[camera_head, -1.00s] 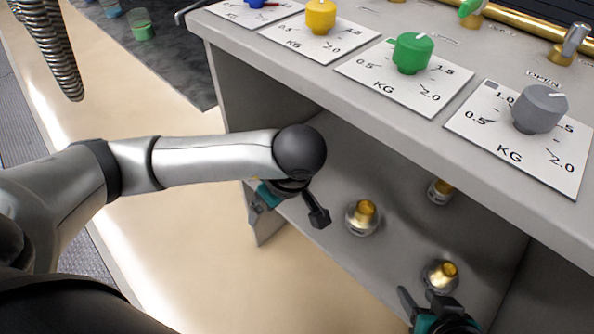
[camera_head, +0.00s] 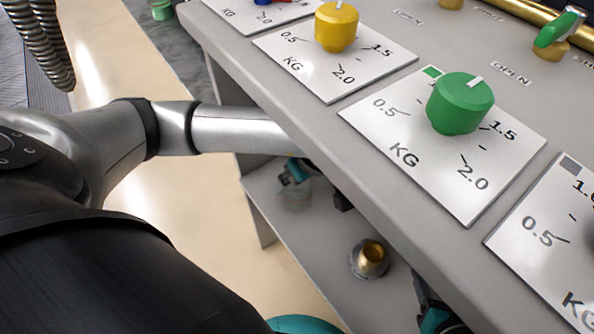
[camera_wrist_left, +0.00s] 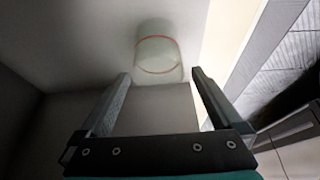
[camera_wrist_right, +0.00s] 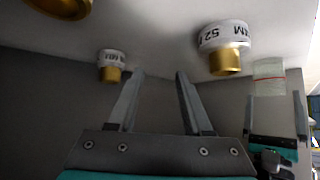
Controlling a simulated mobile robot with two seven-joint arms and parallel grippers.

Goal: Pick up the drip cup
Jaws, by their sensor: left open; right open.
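A clear cup with a thin red ring, which I take to be the drip cup (camera_wrist_left: 157,55), is just beyond my left gripper's fingertips in the left wrist view, roughly centred between them. It shows faintly under the counter in the head view (camera_head: 296,198), and in the right wrist view (camera_wrist_right: 269,76). My left gripper (camera_wrist_left: 161,74) is open and empty. It is under the counter edge in the head view, partly hidden. My right gripper (camera_wrist_right: 154,74) is open and empty, facing the shelf; in the head view the counter partly hides it.
A brass-topped fitting (camera_head: 370,258) stands on the shelf. The right wrist view shows a labelled brass-ended fitting (camera_wrist_right: 223,50) and a smaller one (camera_wrist_right: 110,65). The counter above carries a green knob (camera_head: 460,103) and a yellow knob (camera_head: 336,27). Its edge overhangs both grippers.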

